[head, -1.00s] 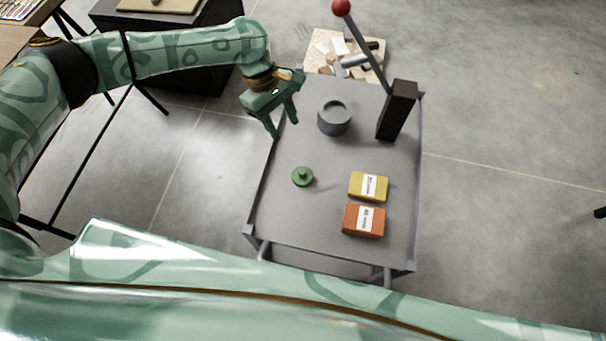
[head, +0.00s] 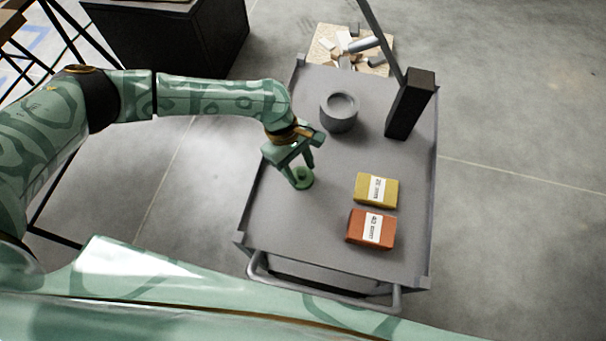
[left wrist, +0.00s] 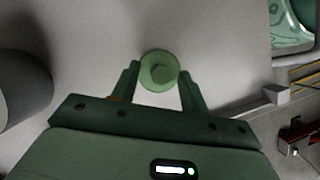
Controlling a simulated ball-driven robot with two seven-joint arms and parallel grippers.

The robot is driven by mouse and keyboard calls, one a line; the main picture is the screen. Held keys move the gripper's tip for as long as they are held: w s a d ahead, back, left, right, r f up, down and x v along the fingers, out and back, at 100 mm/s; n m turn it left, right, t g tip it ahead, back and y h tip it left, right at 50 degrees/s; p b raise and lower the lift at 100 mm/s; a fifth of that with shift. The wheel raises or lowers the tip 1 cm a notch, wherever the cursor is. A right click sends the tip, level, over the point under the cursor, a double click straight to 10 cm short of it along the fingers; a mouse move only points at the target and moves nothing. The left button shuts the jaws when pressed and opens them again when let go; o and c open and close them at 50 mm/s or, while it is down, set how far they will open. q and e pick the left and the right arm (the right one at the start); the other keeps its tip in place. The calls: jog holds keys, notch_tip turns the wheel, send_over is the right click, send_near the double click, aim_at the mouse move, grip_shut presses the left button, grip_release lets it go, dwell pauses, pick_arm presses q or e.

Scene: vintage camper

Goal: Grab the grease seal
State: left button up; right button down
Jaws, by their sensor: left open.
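The grease seal looks to be the round green disc with a small raised knob (head: 303,179), lying on the grey cart top. In the left wrist view the green disc (left wrist: 158,70) shows between and just beyond the fingertips. My left gripper (head: 304,176) is open, with its fingers pointing down over the disc. In the left wrist view the gripper (left wrist: 158,72) has one finger on each side of the disc. I cannot tell whether either finger touches it. My right gripper is not in view.
A board with loose pieces (head: 322,44) lies beyond the cart. The cart's front left is clear.

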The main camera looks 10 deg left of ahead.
pick_arm(q)
jog(key=shift+r, duration=0.1)
grip_shut()
